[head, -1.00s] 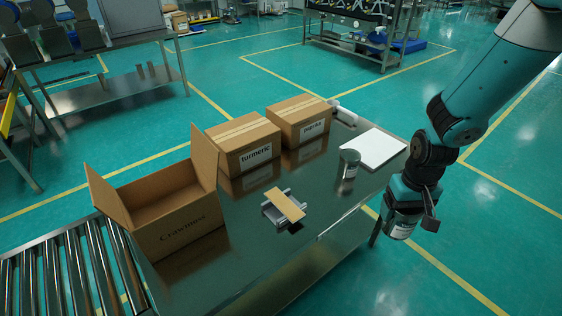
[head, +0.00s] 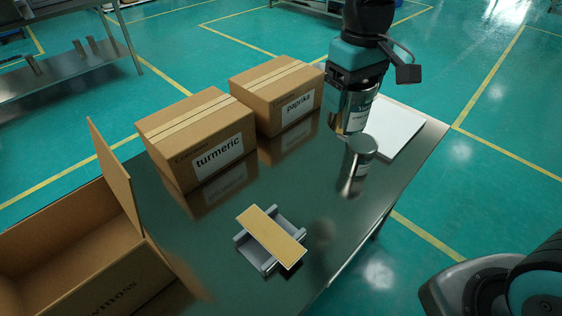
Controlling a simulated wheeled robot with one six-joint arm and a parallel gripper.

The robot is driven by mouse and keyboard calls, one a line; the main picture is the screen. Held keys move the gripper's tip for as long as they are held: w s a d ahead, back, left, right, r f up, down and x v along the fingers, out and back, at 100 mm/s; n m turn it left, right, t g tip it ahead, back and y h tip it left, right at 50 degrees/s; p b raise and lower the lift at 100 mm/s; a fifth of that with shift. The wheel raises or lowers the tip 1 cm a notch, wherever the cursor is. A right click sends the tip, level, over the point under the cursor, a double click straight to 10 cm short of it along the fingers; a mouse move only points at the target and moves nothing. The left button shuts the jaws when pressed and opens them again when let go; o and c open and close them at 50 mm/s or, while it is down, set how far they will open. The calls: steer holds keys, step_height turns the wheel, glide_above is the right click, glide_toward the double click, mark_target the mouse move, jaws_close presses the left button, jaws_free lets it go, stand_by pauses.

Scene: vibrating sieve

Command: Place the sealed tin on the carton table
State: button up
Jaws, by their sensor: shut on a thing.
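My gripper (head: 355,84) is shut on a silver tin (head: 350,110) with a partly visible label. It holds the tin upright above the dark, shiny carton table (head: 335,222), towards its far right side. Another silver tin (head: 357,160) stands upright on the table just below and in front of the held one in the picture. I cannot tell how large the gap between the two tins is. The underside of the held tin is hidden.
Closed cartons marked turmeric (head: 198,140) and paprika (head: 279,95) stand along the back. A white pad (head: 402,128) lies at the right. A grey holder with a tan strip (head: 272,237) is front centre. An open carton (head: 75,245) is at the left.

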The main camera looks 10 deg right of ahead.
step_height(320, 180, down, 20)
steer(key=shift+r+b, duration=0.1)
steer(key=shift+b, duration=0.55)
steer(key=shift+f, duration=0.2)
steer(key=o, duration=0.7)
steer(key=shift+o, duration=0.4)
